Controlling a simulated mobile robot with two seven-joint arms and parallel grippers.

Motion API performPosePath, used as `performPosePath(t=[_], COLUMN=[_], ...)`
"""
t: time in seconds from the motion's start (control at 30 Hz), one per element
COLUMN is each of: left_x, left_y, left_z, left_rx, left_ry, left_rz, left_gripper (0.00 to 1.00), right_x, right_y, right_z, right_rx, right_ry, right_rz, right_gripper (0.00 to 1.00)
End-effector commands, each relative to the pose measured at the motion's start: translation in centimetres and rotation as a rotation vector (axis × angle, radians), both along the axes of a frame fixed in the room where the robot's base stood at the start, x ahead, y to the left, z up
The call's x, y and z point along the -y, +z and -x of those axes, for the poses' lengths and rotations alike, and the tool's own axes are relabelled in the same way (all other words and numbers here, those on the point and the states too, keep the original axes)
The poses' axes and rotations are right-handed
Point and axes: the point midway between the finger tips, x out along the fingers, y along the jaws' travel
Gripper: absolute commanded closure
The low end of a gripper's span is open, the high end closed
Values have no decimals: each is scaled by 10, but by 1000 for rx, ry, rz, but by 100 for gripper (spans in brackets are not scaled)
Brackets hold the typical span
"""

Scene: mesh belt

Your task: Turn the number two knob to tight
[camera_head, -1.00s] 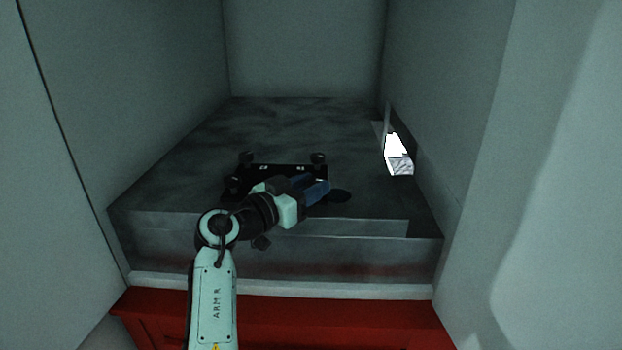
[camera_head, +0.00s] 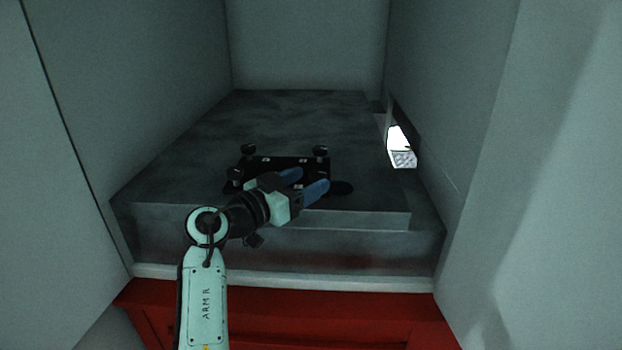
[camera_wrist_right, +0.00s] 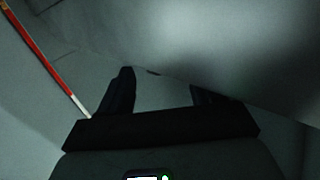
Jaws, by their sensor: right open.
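A black plate (camera_head: 285,163) with dark round knobs at its corners lies on the grey slab. A back left knob (camera_head: 248,150), a back right knob (camera_head: 320,151) and a front left knob (camera_head: 235,175) show. Small pale labels are on the plate, too small to read, so I cannot tell which knob is number two. My right gripper (camera_head: 307,181), with blue fingers, is open and empty over the plate's front right part, hiding some of it. In the right wrist view its dark fingers (camera_wrist_right: 165,88) stand apart with no knob clearly between them. My left gripper is not in view.
The grey slab (camera_head: 190,150) has a stepped front edge above a red base (camera_head: 290,310). Pale walls (camera_head: 120,90) enclose it on the left, right and back. A bright opening (camera_head: 400,143) is in the right wall. The slab behind the plate is clear.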

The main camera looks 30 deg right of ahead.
Motion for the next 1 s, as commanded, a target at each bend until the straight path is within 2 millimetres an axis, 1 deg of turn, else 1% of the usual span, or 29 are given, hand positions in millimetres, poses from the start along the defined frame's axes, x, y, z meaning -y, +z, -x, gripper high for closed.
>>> performPosePath(t=[0.03, 0.1, 0.3, 0.4, 0.5, 0.6, 0.7, 1.0], left_x=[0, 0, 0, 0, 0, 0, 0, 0], left_y=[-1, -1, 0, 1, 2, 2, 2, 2], left_z=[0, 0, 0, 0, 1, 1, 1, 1], left_rx=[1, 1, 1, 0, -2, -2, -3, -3], left_ry=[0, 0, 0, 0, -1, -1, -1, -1], left_rz=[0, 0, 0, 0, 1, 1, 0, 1], left_gripper=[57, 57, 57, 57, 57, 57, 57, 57], right_x=[-12, -29, -70, -87, -98, -104, -107, -106], right_y=[0, 0, 1, 1, 1, 1, 0, 1], right_z=[3, 8, 21, 26, 30, 32, 33, 33], right_rx=[1, 1, 2, 2, 2, 2, 2, 2], right_ry=[5, 5, 4, 4, 3, 2, 2, 3], right_rz=[2, 2, 3, 3, 2, 2, 2, -1], right_gripper=[35, 35, 35, 35, 35, 35, 35, 36])
